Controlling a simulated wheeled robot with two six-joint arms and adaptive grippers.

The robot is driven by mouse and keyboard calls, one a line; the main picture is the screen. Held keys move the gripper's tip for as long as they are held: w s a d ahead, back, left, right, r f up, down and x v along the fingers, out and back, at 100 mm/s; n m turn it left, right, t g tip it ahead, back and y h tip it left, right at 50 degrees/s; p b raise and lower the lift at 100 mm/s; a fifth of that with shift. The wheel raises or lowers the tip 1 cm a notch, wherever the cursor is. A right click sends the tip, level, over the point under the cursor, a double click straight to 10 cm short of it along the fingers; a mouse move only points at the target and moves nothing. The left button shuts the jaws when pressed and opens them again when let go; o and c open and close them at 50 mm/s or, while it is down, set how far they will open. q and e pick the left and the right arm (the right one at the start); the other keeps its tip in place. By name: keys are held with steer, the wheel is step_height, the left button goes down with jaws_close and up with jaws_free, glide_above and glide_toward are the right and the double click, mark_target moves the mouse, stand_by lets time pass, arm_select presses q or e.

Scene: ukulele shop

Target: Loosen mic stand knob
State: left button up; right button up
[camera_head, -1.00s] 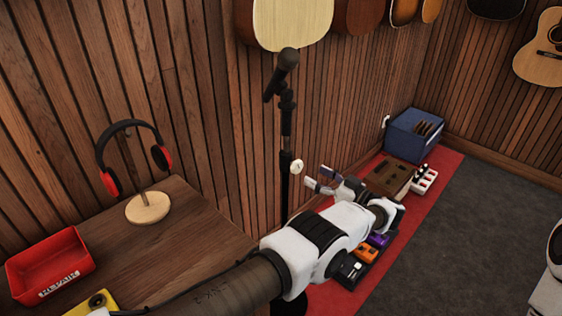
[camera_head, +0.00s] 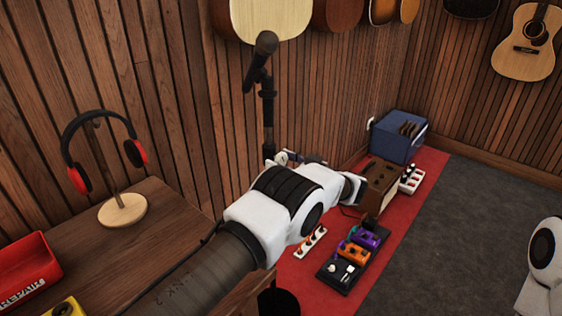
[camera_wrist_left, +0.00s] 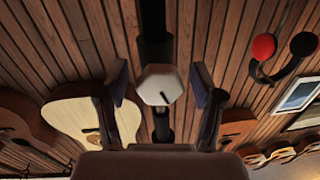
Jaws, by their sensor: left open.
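The mic stand (camera_head: 268,115) stands upright near the wood wall, with a black microphone (camera_head: 262,52) at its top. Its white knob (camera_head: 282,158) is partly hidden by my left gripper (camera_head: 290,156) in the head view. In the left wrist view the white, many-sided knob (camera_wrist_left: 160,85) sits on the dark pole, midway between the two fingers of my left gripper (camera_wrist_left: 160,90). The fingers are open, one on each side, with a visible gap to the knob. How far the knob lies between them in depth is hard to tell. My right gripper is not seen.
A wooden table with headphones on a stand (camera_head: 122,210) and a red repair tray (camera_head: 25,268) is at the left. Pedals (camera_head: 355,252), a brown amp (camera_head: 380,187) and a blue crate (camera_head: 398,138) stand on the red carpet (camera_head: 300,270). Guitars hang on the walls.

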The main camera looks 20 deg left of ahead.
mark_target(272, 125)
arm_select(q)
steer(key=c, duration=1.2)
steer(key=shift+o, duration=0.2)
steer(key=shift+f+n+b, duration=0.1)
steer(key=shift+n+b, duration=0.25)
steer(key=shift+n, duration=0.05)
steer(key=shift+n+b, duration=0.3)
steer(key=shift+n, duration=0.7)
steer(key=o, duration=1.2)
steer(key=shift+w, duration=0.1)
steer(key=shift+c, duration=0.2)
step_height(272, 125, up, 10)
steer(key=shift+r, duration=0.1)
